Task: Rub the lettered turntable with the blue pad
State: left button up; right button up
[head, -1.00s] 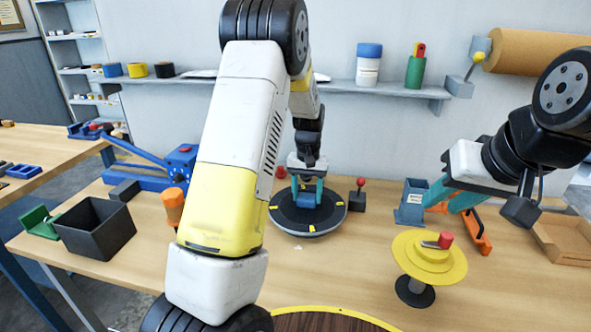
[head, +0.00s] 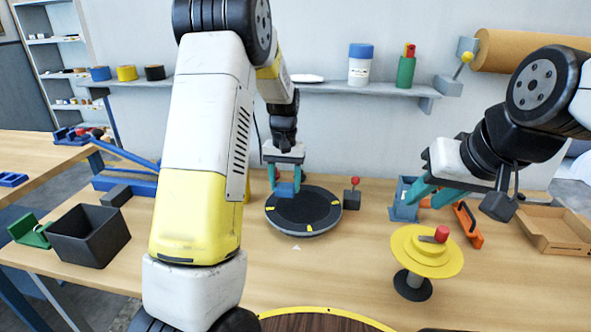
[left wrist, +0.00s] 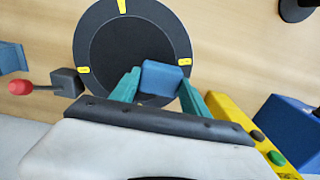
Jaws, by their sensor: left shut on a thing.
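The lettered turntable (head: 304,220) is a dark round disc with small yellow labels, lying on the bench. It fills the upper middle of the left wrist view (left wrist: 100,55); the lettering is too small to read. My left gripper (head: 285,186) is shut on the blue pad (head: 286,190), over the disc's back-left part in the head view. The pad also shows between the teal fingers in the left wrist view (left wrist: 162,78), overlapping the disc's rim area. I cannot tell whether it touches the disc. My right gripper (head: 432,194) is open and empty, to the right.
A red-knobbed lever on a dark block (head: 352,196) stands just right of the turntable. A yellow round stand (head: 425,262) is at front right, near a blue-grey holder (head: 404,204). A dark bin (head: 88,240) sits left. Bench in front of the turntable is clear.

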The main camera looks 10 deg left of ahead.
pick_arm(q)
jog(key=shift+r, duration=1.85)
